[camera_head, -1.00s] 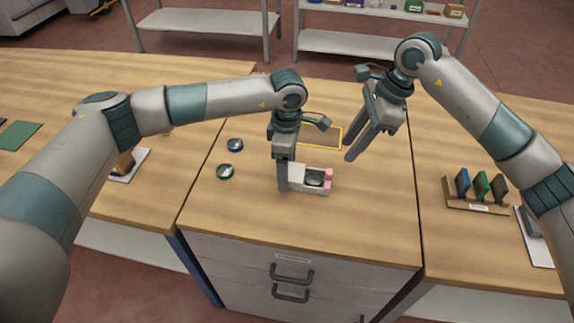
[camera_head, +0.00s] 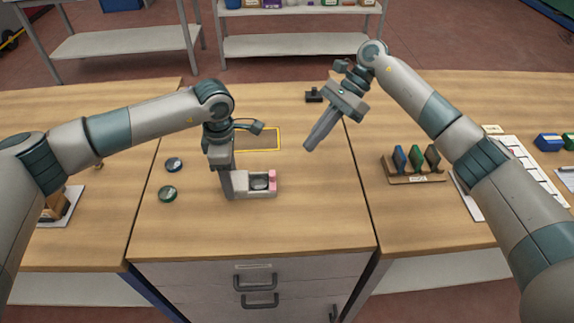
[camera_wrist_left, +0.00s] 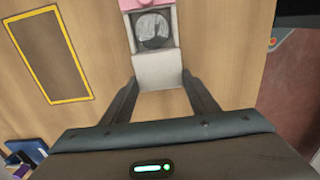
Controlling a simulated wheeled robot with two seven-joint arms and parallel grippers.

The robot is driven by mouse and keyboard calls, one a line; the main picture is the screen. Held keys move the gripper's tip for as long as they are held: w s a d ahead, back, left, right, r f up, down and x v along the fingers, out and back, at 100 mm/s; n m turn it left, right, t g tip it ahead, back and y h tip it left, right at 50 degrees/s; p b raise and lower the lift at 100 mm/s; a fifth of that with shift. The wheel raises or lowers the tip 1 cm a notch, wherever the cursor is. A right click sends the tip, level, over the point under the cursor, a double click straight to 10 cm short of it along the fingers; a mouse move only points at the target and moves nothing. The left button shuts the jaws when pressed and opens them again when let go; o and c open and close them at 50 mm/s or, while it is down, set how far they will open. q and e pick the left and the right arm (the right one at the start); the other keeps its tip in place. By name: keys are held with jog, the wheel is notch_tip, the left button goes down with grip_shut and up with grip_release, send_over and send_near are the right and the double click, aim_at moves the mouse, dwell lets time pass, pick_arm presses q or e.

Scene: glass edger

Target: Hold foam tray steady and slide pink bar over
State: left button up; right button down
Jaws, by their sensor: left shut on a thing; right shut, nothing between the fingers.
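The foam tray (camera_head: 248,193) is a small pale block on the middle table, with a dark round lens (camera_head: 260,182) in its recess. The pink bar (camera_head: 273,180) is at the tray's right end; it also shows at the top edge of the left wrist view (camera_wrist_left: 134,4). My left gripper (camera_head: 228,190) is shut on the tray's left end. In the left wrist view its fingers stand on either side of the pale solid end of the tray (camera_wrist_left: 157,70). My right gripper (camera_head: 307,148) is shut and empty, up and to the right of the tray, apart from the pink bar.
A yellow-bordered rectangle (camera_head: 279,139) lies behind the tray. A rack (camera_head: 417,179) with coloured slabs stands at right. A small black object (camera_head: 314,96) is at the back. The table before the tray is clear.

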jog(key=d+y, duration=0.1)
jog(key=w+d+f+y, duration=0.1)
jog(key=d, duration=0.1)
jog(key=w+d+y, duration=0.1)
jog(key=d, duration=0.1)
jog(key=shift+f+n+g+y, duration=0.3)
jog(key=shift+y, duration=0.1)
send_near(273, 177)
jog(key=a+f, duration=0.1)
jog(key=f, duration=0.1)
jog(key=a+f, duration=0.1)
jog(key=shift+s+a+f, duration=0.1)
jog(key=shift+a+f, duration=0.2)
jog(key=shift+f, duration=0.1)
jog(key=shift+s+a, duration=0.3)
jog(key=shift+a, duration=0.45)
jog(key=a, duration=0.4)
jog(key=shift+a, duration=0.15)
pick_arm(q)
jog(key=shift+d, duration=0.1)
